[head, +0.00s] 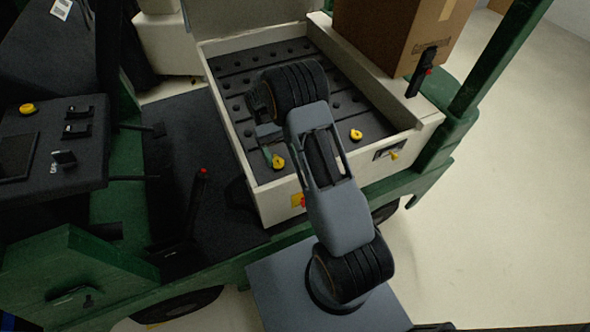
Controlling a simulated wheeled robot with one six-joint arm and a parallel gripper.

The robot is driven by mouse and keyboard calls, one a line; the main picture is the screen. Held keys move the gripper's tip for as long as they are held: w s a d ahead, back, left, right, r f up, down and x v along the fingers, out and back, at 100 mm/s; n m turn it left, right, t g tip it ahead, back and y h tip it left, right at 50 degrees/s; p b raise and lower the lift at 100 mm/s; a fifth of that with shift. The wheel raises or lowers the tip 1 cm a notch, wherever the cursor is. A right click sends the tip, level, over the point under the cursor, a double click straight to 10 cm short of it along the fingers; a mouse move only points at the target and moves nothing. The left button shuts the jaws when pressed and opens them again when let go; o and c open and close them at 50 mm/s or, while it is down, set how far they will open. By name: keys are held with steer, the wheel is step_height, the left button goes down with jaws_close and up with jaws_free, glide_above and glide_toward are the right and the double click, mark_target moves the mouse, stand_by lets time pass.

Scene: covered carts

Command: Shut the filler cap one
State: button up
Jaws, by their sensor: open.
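Two small yellow caps show on the dark battery top inside the cream compartment (252,190). The left yellow cap (278,162) is by the near wall. The right yellow cap (356,135) is farther right, beyond my arm. No marking shows which one is cap one, and their lids are too small to read as open or shut. My arm reaches over the near wall and bends down. My gripper (270,150) is partly hidden by my arm, just above and left of the left yellow cap. It is open, with nothing seen in it; contact with the cap cannot be told.
Several dark plugs cover the battery top (235,85). A raised cream cover (245,15) stands behind. A cardboard box (400,35) sits at the right, near a green post (495,60). A black lever (190,215) rises at the left.

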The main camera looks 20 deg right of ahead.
steer(key=s+r+b, duration=0.1)
steer(key=s+r, duration=0.4)
steer(key=s, duration=0.5)
steer(key=shift+r, duration=0.15)
